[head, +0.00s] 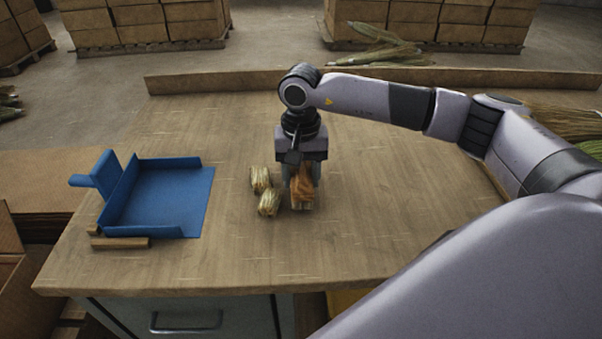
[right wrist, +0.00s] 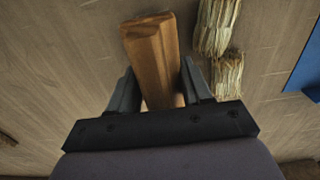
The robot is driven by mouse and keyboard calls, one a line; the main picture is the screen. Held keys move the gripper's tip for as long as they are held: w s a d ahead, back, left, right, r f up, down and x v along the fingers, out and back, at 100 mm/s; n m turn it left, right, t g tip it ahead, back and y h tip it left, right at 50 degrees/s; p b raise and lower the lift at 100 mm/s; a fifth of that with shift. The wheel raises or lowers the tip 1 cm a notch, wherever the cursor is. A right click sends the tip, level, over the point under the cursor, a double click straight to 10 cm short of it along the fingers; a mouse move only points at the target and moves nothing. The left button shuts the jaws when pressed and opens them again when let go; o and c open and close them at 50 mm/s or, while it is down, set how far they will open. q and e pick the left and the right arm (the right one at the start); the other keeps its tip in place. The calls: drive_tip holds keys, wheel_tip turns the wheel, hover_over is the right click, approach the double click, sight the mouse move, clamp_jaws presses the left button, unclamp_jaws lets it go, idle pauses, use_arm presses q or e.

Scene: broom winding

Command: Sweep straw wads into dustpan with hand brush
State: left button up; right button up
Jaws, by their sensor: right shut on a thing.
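My right gripper (head: 302,178) is shut on the hand brush (head: 302,190), a brown wooden block that stands at the middle of the table. In the right wrist view the brush (right wrist: 153,55) sits between the two fingers (right wrist: 158,88). Two pale straw wads, one farther back (head: 260,180) and one nearer (head: 269,202), lie just left of the brush. They also show in the right wrist view, right of the brush (right wrist: 215,27) (right wrist: 228,75). The blue dustpan (head: 190,187) lies left of the wads, its open side facing them. My left gripper is out of view.
Wooden strips (head: 120,243) lie at the dustpan's near left edge. A low wooden rail (head: 220,82) runs along the table's back. Bare tabletop lies between the wads and the dustpan. Thin straw bits are scattered about. Stacked boxes (head: 140,22) stand beyond the table.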

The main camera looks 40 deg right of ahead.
drive_tip(key=shift+f+b, duration=0.55)
drive_tip(key=shift+f, duration=0.1)
drive_tip(key=shift+r, duration=0.2)
idle(0.6)
drive_tip(key=shift+a, duration=0.1)
drive_tip(key=shift+w+a+b, duration=0.45)
drive_tip(key=shift+w+a, duration=0.65)
drive_tip(key=shift+a, duration=0.65)
drive_tip(key=shift+w+a+b, duration=0.4)
drive_tip(key=shift+w+a, duration=0.65)
drive_tip(key=shift+a, duration=0.65)
drive_tip(key=shift+w+a+b, duration=0.45)
drive_tip(key=shift+w+a, duration=0.65)
drive_tip(key=shift+a, duration=0.65)
drive_tip(key=shift+w+a, duration=0.3)
drive_tip(key=shift+a, duration=0.2)
drive_tip(key=shift+a, duration=0.1)
drive_tip(key=shift+w+a+r+b, duration=0.1)
drive_tip(key=shift+w+a+b, duration=0.1)
drive_tip(key=shift+w+a, duration=0.35)
drive_tip(key=shift+w+a+b, duration=0.2)
drive_tip(key=shift+w+a, duration=0.1)
drive_tip(key=shift+a, duration=0.4)
drive_tip(key=shift+w+a+r+b, duration=0.1)
drive_tip(key=shift+w+a+b, duration=0.1)
drive_tip(key=shift+w+a, duration=0.35)
drive_tip(key=shift+s+a, duration=0.1)
drive_tip(key=shift+a, duration=0.15)
